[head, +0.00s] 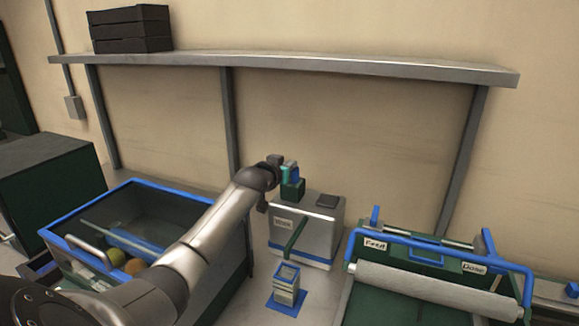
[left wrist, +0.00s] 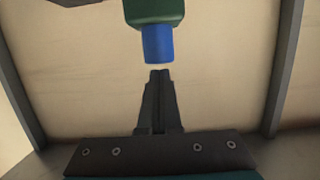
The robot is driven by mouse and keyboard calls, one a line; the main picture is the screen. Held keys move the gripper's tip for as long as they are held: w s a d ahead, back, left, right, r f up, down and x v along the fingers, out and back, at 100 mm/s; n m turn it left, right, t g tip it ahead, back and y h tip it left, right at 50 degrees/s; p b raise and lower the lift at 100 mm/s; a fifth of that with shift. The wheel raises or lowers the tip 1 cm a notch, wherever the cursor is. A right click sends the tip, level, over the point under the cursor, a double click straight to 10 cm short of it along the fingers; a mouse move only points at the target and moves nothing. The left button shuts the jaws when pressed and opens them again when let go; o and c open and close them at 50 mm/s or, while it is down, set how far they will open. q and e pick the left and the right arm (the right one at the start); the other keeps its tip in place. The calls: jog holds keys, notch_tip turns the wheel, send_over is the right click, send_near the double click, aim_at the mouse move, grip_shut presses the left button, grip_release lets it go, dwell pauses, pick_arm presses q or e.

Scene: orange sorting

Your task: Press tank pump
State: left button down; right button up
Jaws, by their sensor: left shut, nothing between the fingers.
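The tank (head: 322,234) is a pale grey box with a label on its front and a green spout (head: 294,236). Its pump shows as a green block (head: 292,189) with a blue part (head: 292,171) on top. In the left wrist view the green block (left wrist: 155,9) and blue cylinder (left wrist: 158,44) are at the top centre. My left gripper (left wrist: 160,73) is shut and empty, its fingertips close to the blue cylinder with a small gap in the picture. In the head view my left wrist is beside the pump, and the fingertips are not clear. My right gripper is not in view.
A small container (head: 286,287) stands below the spout on a blue mat (head: 285,305). A blue-rimmed bin (head: 85,205) with round fruit is at left. A feed tray with a roller (head: 430,292) is at right. A shelf (head: 300,64) spans the wall above.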

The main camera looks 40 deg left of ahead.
aim_at(290, 185)
pick_arm(q)
jog(key=shift+f, duration=0.15)
notch_tip(290, 185, down, 4)
jog(key=shift+r+b, duration=0.1)
jog(key=shift+b, duration=0.6)
jog(key=shift+r+p, duration=0.55)
jog(key=shift+p, duration=0.05)
notch_tip(290, 185, up, 4)
jog(key=p, duration=0.3)
jog(key=shift+p, duration=0.35)
jog(key=v, duration=1)
jog(key=shift+f, duration=0.25)
dwell(0.3)
